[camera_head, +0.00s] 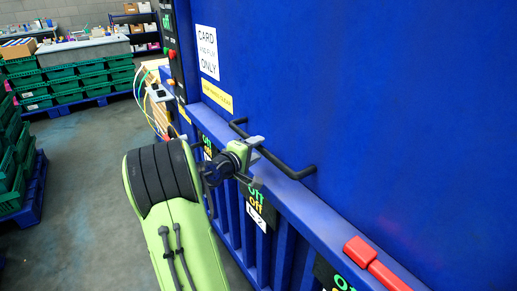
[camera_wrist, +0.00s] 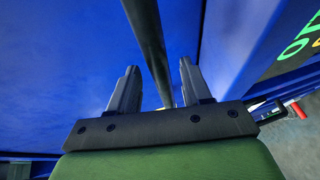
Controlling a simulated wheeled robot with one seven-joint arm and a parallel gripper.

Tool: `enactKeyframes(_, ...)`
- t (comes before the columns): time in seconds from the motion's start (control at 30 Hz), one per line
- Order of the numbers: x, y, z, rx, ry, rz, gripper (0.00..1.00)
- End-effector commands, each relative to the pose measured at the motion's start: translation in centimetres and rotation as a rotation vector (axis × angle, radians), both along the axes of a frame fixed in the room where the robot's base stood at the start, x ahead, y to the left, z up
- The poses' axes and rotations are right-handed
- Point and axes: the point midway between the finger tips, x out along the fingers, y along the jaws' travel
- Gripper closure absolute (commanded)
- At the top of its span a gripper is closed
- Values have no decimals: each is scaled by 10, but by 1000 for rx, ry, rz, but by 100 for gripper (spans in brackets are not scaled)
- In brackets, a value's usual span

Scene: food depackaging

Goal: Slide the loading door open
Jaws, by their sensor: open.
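The loading door (camera_head: 400,90) is a large blue panel filling the right of the head view. A dark bar handle (camera_head: 288,161) runs along its lower part, above a blue ledge. My gripper (camera_head: 257,160) is at the handle, near its middle. In the wrist view, my gripper (camera_wrist: 158,82) is open, with one grey finger on each side of the handle (camera_wrist: 148,35). The bar runs between the fingers with gaps visible, and it does not look clamped. The blue door surface (camera_wrist: 60,70) lies behind the fingers.
A red block (camera_head: 360,251) sits on the ledge at lower right. A "CARD ONLY" sign (camera_head: 207,51) is on the blue panel. Cables (camera_head: 150,115) hang left of the machine. Green crates (camera_head: 75,85) stand at the back left. The grey floor (camera_head: 80,190) between is open.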

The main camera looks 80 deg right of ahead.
Motion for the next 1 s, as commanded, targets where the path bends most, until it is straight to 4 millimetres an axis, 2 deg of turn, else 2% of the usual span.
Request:
enactKeyframes(0.13,-6,-17,-3,0,-1,-1,52)
enactKeyframes(0.43,-6,-21,-4,1,-1,2,53)
enactKeyframes(0.73,-6,-20,-4,1,-1,1,99)
enactKeyframes(1.0,-6,-20,-4,1,-2,1,100)
